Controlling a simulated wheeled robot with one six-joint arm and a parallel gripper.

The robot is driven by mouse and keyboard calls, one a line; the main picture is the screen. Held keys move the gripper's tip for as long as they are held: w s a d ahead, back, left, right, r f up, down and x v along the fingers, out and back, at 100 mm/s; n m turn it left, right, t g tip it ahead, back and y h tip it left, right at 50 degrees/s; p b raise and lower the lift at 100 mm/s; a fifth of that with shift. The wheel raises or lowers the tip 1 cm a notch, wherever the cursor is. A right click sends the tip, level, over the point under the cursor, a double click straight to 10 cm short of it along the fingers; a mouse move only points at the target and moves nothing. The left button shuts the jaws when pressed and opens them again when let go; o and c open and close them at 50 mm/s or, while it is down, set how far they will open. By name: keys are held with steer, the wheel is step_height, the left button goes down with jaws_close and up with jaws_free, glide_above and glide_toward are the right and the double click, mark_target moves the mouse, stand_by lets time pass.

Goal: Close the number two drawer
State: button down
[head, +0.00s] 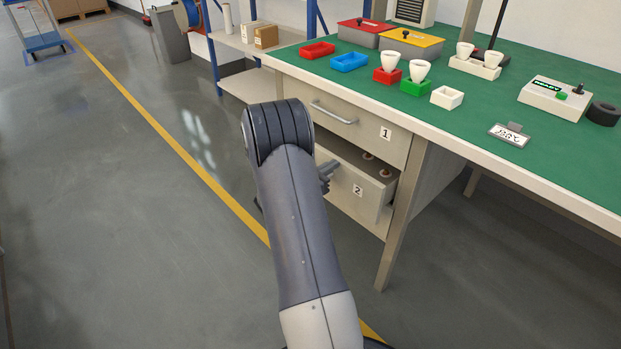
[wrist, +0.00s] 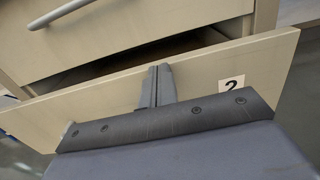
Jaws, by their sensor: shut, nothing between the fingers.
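The number two drawer (head: 368,199) is the lower drawer under the green bench. It stands partly out, with a dark gap above its front and a few small round items inside. Its beige front with the "2" label also shows in the wrist view (wrist: 205,72). My gripper (head: 328,170) is at the drawer front, left of the label, and my arm hides the drawer's left part. In the wrist view my gripper (wrist: 158,75) is shut and empty, its fingers at the top part of the front. I cannot tell whether they touch it.
The number one drawer (head: 345,118) above is shut, with a bar handle (head: 334,112). The green bench top (head: 480,118) holds coloured bins, bulbs and a tester box (head: 553,97). A bench leg (head: 403,215) stands right of the drawers. The floor left of the bench is clear.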

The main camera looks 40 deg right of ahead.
steer(key=shift+w+d, duration=0.1)
steer(key=shift+d, duration=2.5)
